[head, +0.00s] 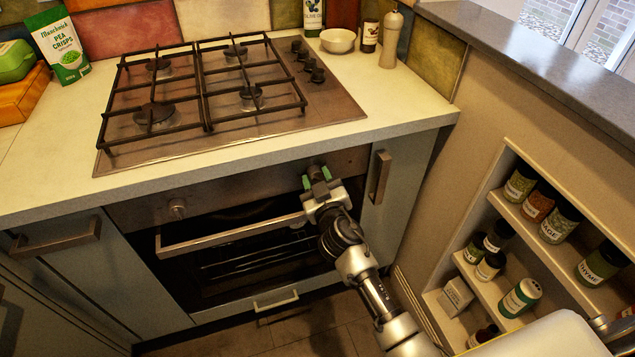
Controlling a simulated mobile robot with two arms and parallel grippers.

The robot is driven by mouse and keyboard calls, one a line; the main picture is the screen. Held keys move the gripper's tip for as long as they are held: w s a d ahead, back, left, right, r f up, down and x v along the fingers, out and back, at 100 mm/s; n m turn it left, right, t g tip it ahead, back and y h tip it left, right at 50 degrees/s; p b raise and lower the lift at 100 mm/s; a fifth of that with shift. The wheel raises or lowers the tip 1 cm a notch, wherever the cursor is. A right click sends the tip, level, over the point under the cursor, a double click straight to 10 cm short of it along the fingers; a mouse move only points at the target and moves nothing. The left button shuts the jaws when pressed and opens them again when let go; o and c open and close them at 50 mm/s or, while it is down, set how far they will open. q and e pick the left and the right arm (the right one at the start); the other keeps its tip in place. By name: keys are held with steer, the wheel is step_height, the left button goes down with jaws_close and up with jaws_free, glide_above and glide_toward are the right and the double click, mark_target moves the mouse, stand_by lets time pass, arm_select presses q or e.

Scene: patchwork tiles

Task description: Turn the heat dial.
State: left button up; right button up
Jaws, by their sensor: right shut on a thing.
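The oven front panel (240,188) sits under the counter edge. A small metal dial (177,207) shows at its left end. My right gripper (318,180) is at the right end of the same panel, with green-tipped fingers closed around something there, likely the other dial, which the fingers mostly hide. The dial's angle cannot be seen. My left gripper is not in view.
The oven door handle (235,236) runs just below my right gripper. A gas hob (215,95) is on the counter above. A spice shelf (515,215) stands at the right. A cupboard handle (379,177) is close to the right of the gripper.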

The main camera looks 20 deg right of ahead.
steer(key=n, duration=0.3)
steer(key=shift+b, duration=0.3)
steer(key=n, duration=0.3)
steer(key=shift+d+n, duration=0.1)
steer(key=shift+n, duration=0.3)
steer(key=n, duration=0.3)
steer(key=shift+n+y, duration=0.4)
steer(key=n, duration=0.7)
steer(key=shift+y+p, duration=0.3)
steer(key=n, duration=0.2)
steer(key=shift+r+n+p, duration=0.1)
steer(key=shift+n+p, duration=0.25)
steer(key=shift+n, duration=0.05)
steer(key=n+p, duration=0.2)
steer(key=n, duration=0.4)
steer(key=shift+y, duration=0.3)
steer(key=shift+n, duration=0.4)
